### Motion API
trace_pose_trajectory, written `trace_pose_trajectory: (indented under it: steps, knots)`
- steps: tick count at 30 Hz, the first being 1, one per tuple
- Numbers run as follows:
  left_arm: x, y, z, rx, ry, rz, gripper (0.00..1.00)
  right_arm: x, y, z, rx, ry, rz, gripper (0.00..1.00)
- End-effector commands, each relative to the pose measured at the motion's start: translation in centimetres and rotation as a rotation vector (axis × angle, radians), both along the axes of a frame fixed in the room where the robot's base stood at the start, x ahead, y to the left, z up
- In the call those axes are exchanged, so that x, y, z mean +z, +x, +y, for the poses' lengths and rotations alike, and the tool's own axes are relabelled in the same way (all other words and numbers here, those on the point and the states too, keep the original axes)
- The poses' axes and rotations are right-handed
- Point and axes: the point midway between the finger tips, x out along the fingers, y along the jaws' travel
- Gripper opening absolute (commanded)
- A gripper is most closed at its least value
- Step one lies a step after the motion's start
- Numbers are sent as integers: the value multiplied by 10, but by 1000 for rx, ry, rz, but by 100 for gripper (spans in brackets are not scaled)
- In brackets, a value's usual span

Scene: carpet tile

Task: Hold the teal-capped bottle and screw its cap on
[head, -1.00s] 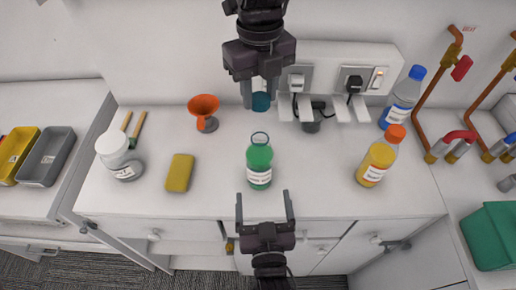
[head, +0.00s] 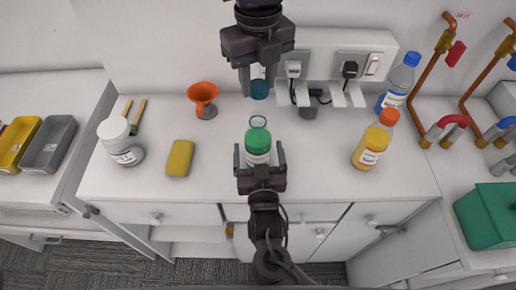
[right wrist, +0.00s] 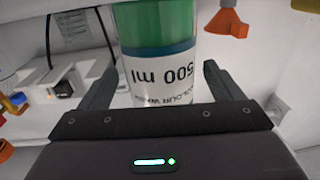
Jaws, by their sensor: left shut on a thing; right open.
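The green bottle (head: 258,138) stands upright on the white worktop with its neck uncovered. Its label shows upside down in the right wrist view (right wrist: 160,75). The teal cap (head: 259,91) is held by my left gripper (head: 259,82), which is shut on it. That gripper points down from the top of the head view, behind and above the bottle. My right gripper (head: 259,150) is open at the bottle's near side, with one finger on each side of it. In the right wrist view its fingers (right wrist: 158,85) stand apart from the bottle.
A yellow sponge (head: 179,158), an orange funnel (head: 203,93) and a white jar (head: 120,140) stand left. An orange-capped yellow bottle (head: 373,145) and a blue-capped bottle (head: 399,82) stand right. Sockets (head: 349,67) are on the back wall. The worktop beside the bottle is clear.

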Motion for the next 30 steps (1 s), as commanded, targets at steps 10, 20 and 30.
trace_pose_trajectory:
  steps: [10, 20, 30]
  knots:
    - [0, 0, 0, 0, 0, 0, 14, 0, 14, 1, 1, 0, 1, 86]
    - [0, 0, 0, 0, 0, 0, 14, 0, 14, 1, 1, 0, 1, 63]
    - [0, 0, 0, 0, 0, 0, 14, 0, 13, 1, 1, 0, 1, 20]
